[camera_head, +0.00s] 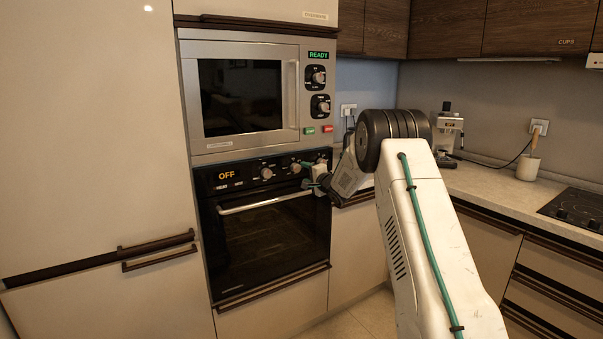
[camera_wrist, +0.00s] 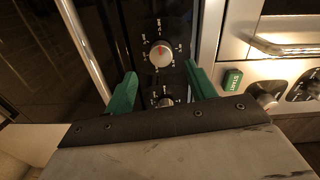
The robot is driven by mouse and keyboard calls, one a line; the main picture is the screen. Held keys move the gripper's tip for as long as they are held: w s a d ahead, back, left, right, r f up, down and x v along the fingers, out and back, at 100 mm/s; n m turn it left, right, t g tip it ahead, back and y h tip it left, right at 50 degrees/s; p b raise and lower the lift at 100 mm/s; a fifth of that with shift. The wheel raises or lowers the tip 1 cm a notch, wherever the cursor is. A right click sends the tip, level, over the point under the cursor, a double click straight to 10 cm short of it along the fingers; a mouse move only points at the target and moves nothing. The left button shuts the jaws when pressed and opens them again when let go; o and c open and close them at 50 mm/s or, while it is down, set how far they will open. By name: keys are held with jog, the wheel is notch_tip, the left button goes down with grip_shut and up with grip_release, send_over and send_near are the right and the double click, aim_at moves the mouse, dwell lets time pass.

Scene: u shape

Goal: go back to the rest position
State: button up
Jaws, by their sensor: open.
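My arm reaches from the lower right toward the oven in the head view. My gripper (camera_head: 308,178) is at the right end of the oven's control panel, in front of its knobs. In the wrist view my gripper (camera_wrist: 162,80) has its two green fingers apart, with nothing held between them. An oven knob (camera_wrist: 160,54) shows just beyond the gap between the fingertips. A second knob (camera_wrist: 163,98) is lower in the gap, partly hidden by the gripper body. I cannot tell whether a finger touches a knob.
The black oven (camera_head: 272,240) is closed and its display reads OFF. The closed microwave (camera_head: 240,98) above it reads READY. A counter (camera_head: 480,185) with a coffee machine (camera_head: 447,130), a utensil pot (camera_head: 528,167) and a cooktop (camera_head: 578,208) lies right. Some floor (camera_head: 350,322) shows below.

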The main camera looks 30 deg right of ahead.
jog(key=shift+s, duration=0.85)
jog(key=s+d+f+n+g+h, duration=0.3)
jog(key=s+f+g, duration=0.15)
jog(key=f, duration=0.45)
jog(key=s+a+n+g+h, duration=0.1)
jog(key=s+a+g, duration=0.1)
jog(key=s+g, duration=0.35)
jog(key=s+a+r+n+g+y, duration=0.1)
jog(key=s+a+r+n, duration=0.3)
jog(key=s+a, duration=0.6)
jog(key=s+a+r+n+g+y, duration=0.1)
jog(key=s+a+r+n+g, duration=0.2)
jog(key=s+a, duration=0.7)
jog(key=s+a+r+n+g+y, duration=0.1)
jog(key=s+a+r+n, duration=0.4)
jog(key=s, duration=2.7)
jog(key=a+r+g, duration=0.1)
jog(key=a+r, duration=0.1)
jog(key=a, duration=0.3)
jog(key=shift+s+a+r, duration=0.25)
jog(key=shift+s+a, duration=0.05)
jog(key=shift+s, duration=0.1)
